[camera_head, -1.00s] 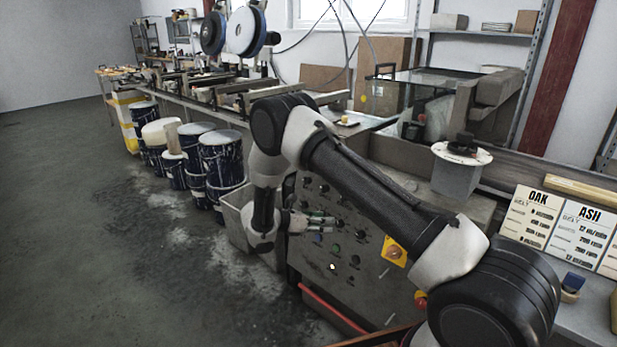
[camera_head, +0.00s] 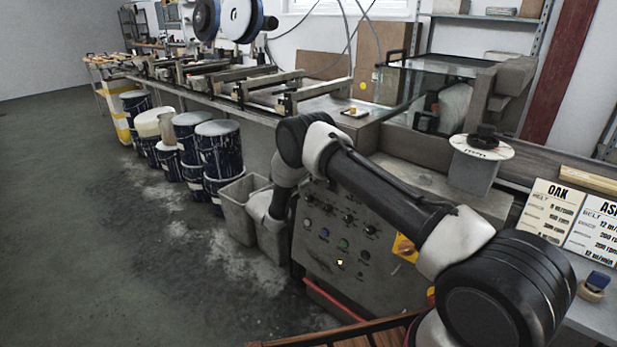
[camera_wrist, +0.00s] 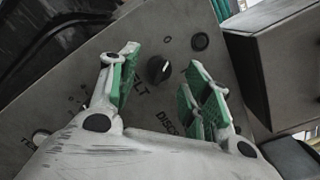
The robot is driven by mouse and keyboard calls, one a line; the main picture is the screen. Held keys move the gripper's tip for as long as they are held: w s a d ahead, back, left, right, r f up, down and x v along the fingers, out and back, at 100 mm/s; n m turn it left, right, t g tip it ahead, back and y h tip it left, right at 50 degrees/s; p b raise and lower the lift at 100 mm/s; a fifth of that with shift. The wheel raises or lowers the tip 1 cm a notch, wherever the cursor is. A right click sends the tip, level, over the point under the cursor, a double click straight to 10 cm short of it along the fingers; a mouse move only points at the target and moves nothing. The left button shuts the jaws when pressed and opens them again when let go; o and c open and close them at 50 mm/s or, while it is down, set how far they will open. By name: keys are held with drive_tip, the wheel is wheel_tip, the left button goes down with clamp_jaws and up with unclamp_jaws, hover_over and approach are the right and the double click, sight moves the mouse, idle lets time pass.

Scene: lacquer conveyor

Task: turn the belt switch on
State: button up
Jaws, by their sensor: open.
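The control panel (camera_head: 318,262) is a grey cabinet face with black knobs and coloured buttons in the head view. In the wrist view, the belt switch (camera_wrist: 158,69) is a small black round knob with a light pointer mark, beside lettering ending in "LT". My gripper (camera_wrist: 160,77) is open, with green-padded fingers left and right of the knob in the picture. The knob shows between the fingers, and I cannot tell how far beyond the tips it is. "DISC" lettering (camera_wrist: 168,122) is partly hidden by the right finger.
Grey bins (camera_head: 238,224) stand at the panel's left end, close to my wrist. Blue drums (camera_head: 219,160) stand farther left. An "OAK" sign (camera_head: 549,212) stands on the bench at right. A grey box-like part (camera_wrist: 280,65) fills the wrist view's right side. The floor at left is clear.

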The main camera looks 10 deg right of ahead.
drive_tip(key=shift+x, duration=0.9)
drive_tip(key=c, duration=1)
